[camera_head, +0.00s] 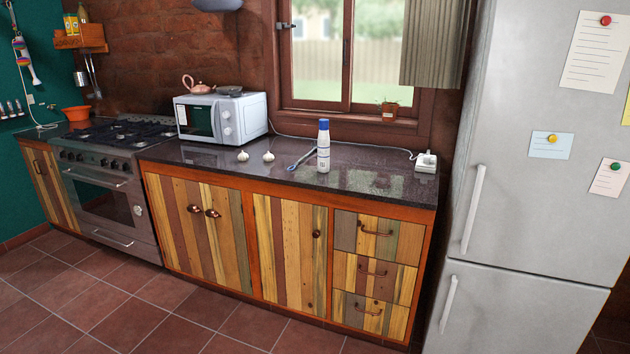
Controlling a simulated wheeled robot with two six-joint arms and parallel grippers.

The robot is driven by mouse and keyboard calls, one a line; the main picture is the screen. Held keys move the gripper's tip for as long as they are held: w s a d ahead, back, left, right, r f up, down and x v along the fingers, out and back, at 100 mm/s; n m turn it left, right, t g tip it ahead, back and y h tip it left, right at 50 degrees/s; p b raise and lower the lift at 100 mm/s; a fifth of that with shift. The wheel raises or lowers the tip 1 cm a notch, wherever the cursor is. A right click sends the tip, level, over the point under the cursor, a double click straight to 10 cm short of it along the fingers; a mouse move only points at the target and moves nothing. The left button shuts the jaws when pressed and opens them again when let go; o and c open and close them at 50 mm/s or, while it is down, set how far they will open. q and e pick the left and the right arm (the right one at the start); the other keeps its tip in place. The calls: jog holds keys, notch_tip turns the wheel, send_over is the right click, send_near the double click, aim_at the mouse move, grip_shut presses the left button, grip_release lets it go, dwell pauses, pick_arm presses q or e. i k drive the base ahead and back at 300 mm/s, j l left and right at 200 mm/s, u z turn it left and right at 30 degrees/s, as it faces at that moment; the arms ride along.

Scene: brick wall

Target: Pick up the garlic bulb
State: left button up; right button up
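Two small white garlic bulbs lie on the dark countertop in the head view. The left garlic bulb (243,156) is in front of the microwave. The right garlic bulb (268,157) is a little to its right, and the two are apart. Neither of my grippers shows in this view, and nothing covers the bulbs.
A white microwave (221,117) is behind left. A power socket block (426,162) sits near the fridge (535,150). The counter's front strip (220,168) and the tiled floor are clear.

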aim_at(266, 158)
jog(key=i+u, duration=0.35)
jog(key=i, duration=1.2)
jog(key=z, duration=0.05)
